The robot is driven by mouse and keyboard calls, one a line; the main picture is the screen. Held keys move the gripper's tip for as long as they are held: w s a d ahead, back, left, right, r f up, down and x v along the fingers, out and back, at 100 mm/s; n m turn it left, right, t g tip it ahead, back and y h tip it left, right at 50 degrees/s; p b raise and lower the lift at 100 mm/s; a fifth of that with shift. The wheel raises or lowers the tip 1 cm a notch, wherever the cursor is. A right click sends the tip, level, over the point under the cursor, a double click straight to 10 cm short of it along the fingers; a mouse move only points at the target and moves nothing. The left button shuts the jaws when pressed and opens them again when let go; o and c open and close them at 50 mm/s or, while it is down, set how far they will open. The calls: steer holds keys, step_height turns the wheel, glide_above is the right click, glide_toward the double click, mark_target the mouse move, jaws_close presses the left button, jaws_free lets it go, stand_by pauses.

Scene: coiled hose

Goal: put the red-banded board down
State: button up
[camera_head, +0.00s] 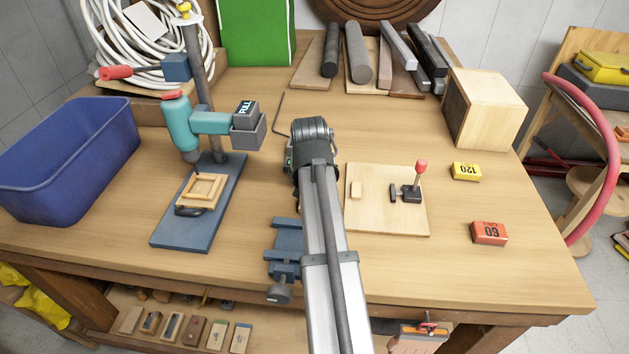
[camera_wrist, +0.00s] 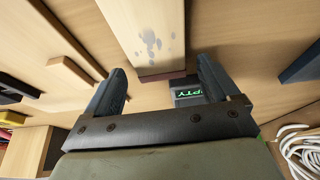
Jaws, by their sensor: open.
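The red-banded board shows in the wrist view as a pale wooden board (camera_wrist: 150,35) with a dark red band across its near end and grey smudges on its face. Its far end runs out of the top of the frame. My gripper (camera_wrist: 160,66) is open, with one finger on each side of the banded end and a visible gap on both sides. I cannot tell whether the board rests fully on the bench. In the head view my arm covers the fingers and I cannot make out the board.
A small dark display with green letters (camera_wrist: 187,95) sits beside the banded end. On the bench (camera_head: 385,275) are a drill stand (camera_head: 205,225) left, a clamp board (camera_head: 375,217) right, two small boxes (camera_head: 466,171) (camera_head: 489,233) and a wooden block (camera_head: 490,110). A blue bin (camera_head: 65,150) stands far left.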

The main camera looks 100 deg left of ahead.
steer(key=v, duration=1)
steer(key=shift+o, duration=0.5)
steer(key=shift+d+r, duration=0.25)
steer(key=shift+r, duration=0.05)
steer(key=x, duration=0.3)
steer(key=a+x, duration=0.1)
steer(key=x, duration=0.3)
steer(key=shift+w+a, duration=0.1)
steer(key=shift+a+x, duration=0.15)
steer(key=shift+x, duration=1.2)
steer(key=shift+a+x, duration=0.1)
steer(key=shift+x, duration=1.25)
steer(key=shift+r, duration=0.1)
steer(key=shift+c, duration=0.2)
